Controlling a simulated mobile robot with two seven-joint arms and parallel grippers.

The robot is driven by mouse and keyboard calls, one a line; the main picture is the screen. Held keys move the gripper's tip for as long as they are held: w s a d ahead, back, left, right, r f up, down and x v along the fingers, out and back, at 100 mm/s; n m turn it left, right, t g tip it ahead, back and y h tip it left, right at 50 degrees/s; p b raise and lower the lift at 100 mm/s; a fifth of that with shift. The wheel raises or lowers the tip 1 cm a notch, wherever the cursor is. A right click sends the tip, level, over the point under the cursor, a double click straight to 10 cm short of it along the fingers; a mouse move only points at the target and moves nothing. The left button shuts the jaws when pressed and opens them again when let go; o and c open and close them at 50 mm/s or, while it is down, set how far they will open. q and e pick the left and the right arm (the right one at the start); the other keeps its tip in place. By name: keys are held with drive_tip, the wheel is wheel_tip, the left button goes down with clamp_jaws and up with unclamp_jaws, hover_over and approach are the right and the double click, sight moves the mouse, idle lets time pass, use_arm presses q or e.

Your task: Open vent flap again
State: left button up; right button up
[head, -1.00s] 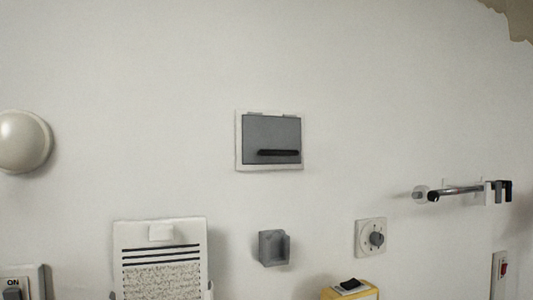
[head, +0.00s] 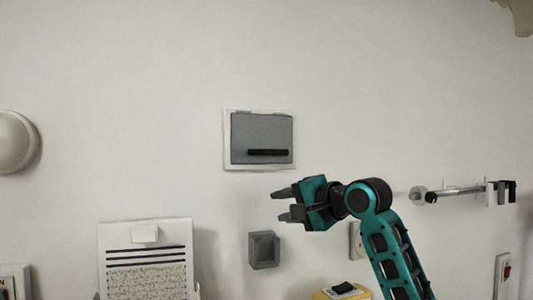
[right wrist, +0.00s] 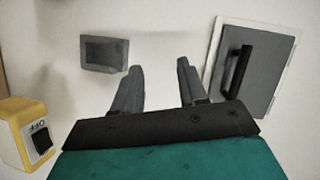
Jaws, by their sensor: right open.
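The vent flap (head: 262,133) is a grey panel in a white frame on the wall, with a black bar handle (head: 268,153) along its lower part. It looks shut, lying flat in its frame. In the right wrist view the flap (right wrist: 262,72) and its handle (right wrist: 239,72) show at the right. My right gripper (head: 284,204) is open and empty, below and slightly right of the flap, apart from it. In the right wrist view its two fingers (right wrist: 158,80) point toward the wall between the flap and a grey holder. My left gripper is not in view.
A grey wall holder (head: 263,250) sits below the gripper. A dial plate (head: 356,240) is partly behind my arm. A yellow switch box (head: 342,292) is low down, and a rail with hooks (head: 462,193) is at the right. Wall above the flap is clear.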

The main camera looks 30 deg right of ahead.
sight(271, 152)
drive_tip(key=s+d+r+m+t, duration=0.1)
drive_tip(key=s+d+r, duration=0.1)
drive_tip(key=r, duration=0.4)
drive_tip(key=s+d+r+m+t, duration=0.1)
drive_tip(key=d+r+m, duration=0.1)
drive_tip(key=r, duration=0.3)
drive_tip(key=shift+y, duration=0.3)
drive_tip(key=w+p, duration=0.1)
drive_tip(key=w, duration=0.3)
drive_tip(key=w+a+p, duration=0.1)
drive_tip(key=w, duration=0.3)
drive_tip(key=w+a+p, duration=0.1)
drive_tip(key=w, duration=0.3)
drive_tip(key=shift+w+a+r, duration=0.15)
drive_tip(key=shift+a, duration=0.1)
drive_tip(key=c, duration=0.7)
clamp_jaws()
